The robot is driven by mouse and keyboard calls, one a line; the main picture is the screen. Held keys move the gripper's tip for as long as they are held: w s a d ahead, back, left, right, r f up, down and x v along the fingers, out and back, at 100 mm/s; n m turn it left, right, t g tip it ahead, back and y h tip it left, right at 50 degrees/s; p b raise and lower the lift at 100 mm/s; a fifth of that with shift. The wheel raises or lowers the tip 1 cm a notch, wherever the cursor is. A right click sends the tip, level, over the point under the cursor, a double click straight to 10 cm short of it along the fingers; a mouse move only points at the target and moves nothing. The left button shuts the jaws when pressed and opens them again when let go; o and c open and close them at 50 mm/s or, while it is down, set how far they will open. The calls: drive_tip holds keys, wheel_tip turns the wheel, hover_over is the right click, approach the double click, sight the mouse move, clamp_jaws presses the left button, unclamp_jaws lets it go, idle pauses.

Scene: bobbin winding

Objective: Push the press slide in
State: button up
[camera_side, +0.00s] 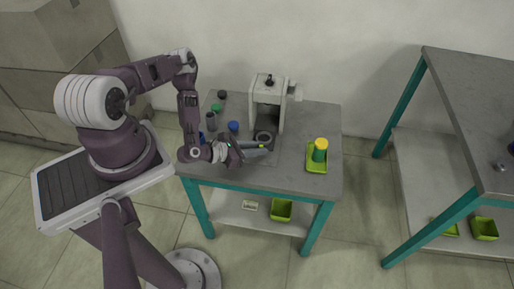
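The grey-white press (258,92) stands upright at the back of the small table. A round, dark-centred part (263,137) sits low at its front; it appears to be on the press slide, but I cannot tell how far out the slide is. My gripper (262,150) is low over the table in front of the press, its fingers pointing right, just in front of the round part. The finger gap is too small to make out, and I cannot tell whether the fingers touch the slide.
A green tray (317,168) with a green-and-yellow spool (320,150) lies right of my gripper. Table (300,185) is clear at the front right.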

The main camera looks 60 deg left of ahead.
sight(261, 135)
clamp_jaws()
idle(1.2)
drive_tip(key=w+a, duration=0.6)
